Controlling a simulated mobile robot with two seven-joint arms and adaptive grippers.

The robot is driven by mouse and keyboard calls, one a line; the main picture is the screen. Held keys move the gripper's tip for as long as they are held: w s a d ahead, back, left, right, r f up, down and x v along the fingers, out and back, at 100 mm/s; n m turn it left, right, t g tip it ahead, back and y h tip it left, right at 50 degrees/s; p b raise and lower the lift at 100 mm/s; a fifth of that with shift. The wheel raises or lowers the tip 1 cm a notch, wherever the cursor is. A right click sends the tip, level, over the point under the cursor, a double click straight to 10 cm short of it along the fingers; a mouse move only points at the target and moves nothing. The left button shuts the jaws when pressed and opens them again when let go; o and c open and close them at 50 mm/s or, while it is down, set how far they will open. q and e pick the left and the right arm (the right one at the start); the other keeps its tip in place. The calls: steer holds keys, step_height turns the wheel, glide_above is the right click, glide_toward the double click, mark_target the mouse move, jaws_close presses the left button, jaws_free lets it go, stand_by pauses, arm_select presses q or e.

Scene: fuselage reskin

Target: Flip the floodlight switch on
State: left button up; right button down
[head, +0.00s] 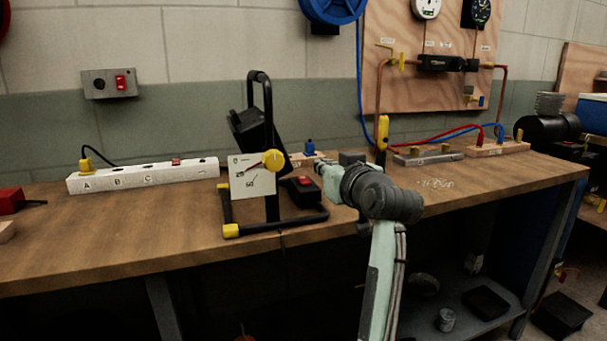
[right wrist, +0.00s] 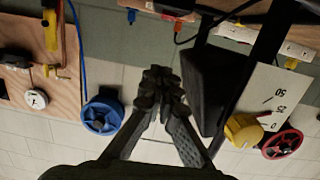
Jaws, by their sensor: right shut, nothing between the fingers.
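The floodlight (head: 250,130) is a black lamp head on a black tubular stand with yellow feet, on the workbench. Its dial plate (head: 250,180) carries a yellow knob (head: 273,160). A small black box with a red rocker (head: 304,182) sits at the stand's right side; the rocker's position is too small to tell. My right gripper (head: 351,158) is right of that box, largely hidden behind its own wrist. In the right wrist view its fingers (right wrist: 160,80) are shut and empty, beside the lamp head (right wrist: 212,85). My left gripper is not in view.
A white power strip (head: 145,175) lies left of the floodlight. A wall box with a red switch (head: 123,82) is above it. A plywood panel with pipes and gauges (head: 400,95) stands behind right. Red and blue leads (head: 450,132) cross the bench at right.

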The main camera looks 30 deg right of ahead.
steer(key=w, duration=0.1)
glide_above(307, 182)
steer(key=shift+s+a+f+p, duration=0.25)
steer(key=shift+s+f+p, duration=0.15)
steer(key=shift+f, duration=0.2)
steer(key=f, duration=0.2)
steer(key=shift+w+f, duration=0.3)
steer(key=shift+w+d+f, duration=0.1)
steer(key=shift+f, duration=0.7)
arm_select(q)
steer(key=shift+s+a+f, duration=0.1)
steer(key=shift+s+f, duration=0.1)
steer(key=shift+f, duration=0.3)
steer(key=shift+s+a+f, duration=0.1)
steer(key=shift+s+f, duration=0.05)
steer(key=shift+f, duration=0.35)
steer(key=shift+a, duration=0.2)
arm_select(e)
steer(key=shift+d, duration=0.1)
